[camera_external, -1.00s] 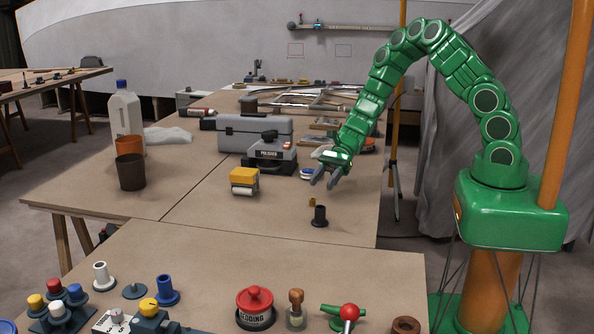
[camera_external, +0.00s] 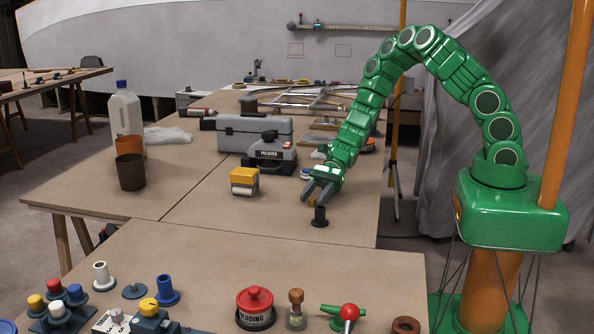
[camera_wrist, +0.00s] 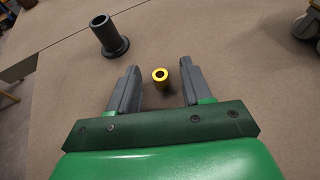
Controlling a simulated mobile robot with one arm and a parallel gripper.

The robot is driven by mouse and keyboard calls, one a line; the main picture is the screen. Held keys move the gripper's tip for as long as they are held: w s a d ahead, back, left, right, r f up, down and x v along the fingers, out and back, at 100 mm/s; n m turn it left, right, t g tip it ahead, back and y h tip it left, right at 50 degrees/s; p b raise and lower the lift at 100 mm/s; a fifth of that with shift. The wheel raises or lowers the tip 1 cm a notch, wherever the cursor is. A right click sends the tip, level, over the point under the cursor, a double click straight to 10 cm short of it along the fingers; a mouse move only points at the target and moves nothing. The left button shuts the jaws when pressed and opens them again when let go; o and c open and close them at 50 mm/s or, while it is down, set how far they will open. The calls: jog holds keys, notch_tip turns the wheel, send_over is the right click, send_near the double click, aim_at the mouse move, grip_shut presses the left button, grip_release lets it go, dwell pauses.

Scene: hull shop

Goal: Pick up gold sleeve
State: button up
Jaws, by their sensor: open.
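No contact with either finger shows.
A yellow-and-white block-like tool (camera_external: 244,181) stands to the left on the tabletop. A grey polisher box (camera_external: 272,167) and a grey toolbox (camera_external: 240,138) are behind. The front table carries a red pot (camera_external: 255,308) and several knobbed items.

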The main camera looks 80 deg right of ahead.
grip_shut()
dwell(0.3)
notch_tip(320, 180, up, 10)
dwell(0.8)
